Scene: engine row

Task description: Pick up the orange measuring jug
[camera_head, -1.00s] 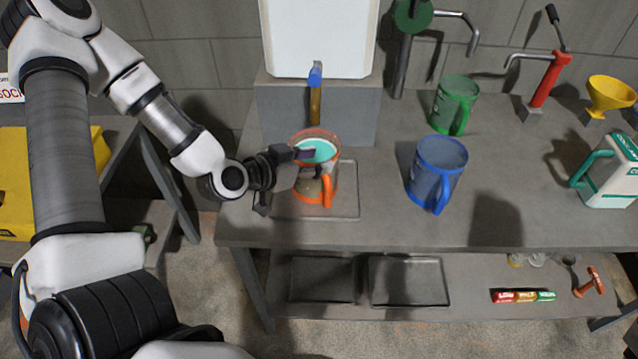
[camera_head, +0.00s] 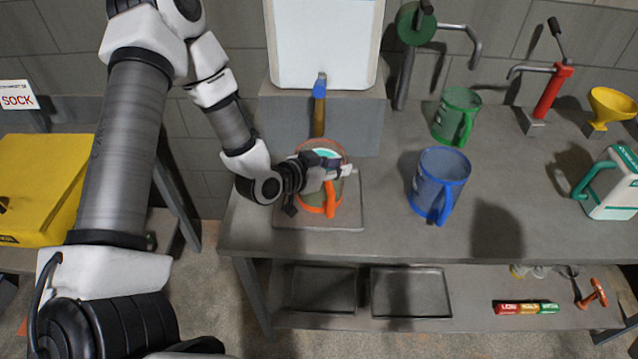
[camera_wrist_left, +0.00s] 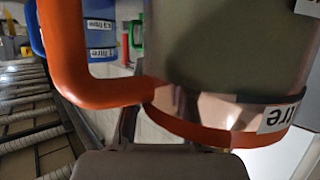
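The orange measuring jug (camera_head: 331,200) stands upright on a square tray at the left end of the bench, under the tap. It is see-through, with an orange rim, base and handle. My left gripper (camera_head: 319,189) is at the jug and partly covers its upper body. Its fingers look spread, one across the jug near the rim, the other low on the left side. Whether they touch the jug is hard to tell. In the left wrist view the jug's handle (camera_wrist_left: 75,70) and body fill most of the picture, very close. My right gripper is not in view.
A blue jug (camera_head: 438,183) stands right of the orange one, a green jug (camera_head: 455,117) behind it. The tray (camera_head: 351,215) lies under the orange jug. A blue-handled tap (camera_head: 319,90) hangs just behind it. The bench front between the jugs is clear.

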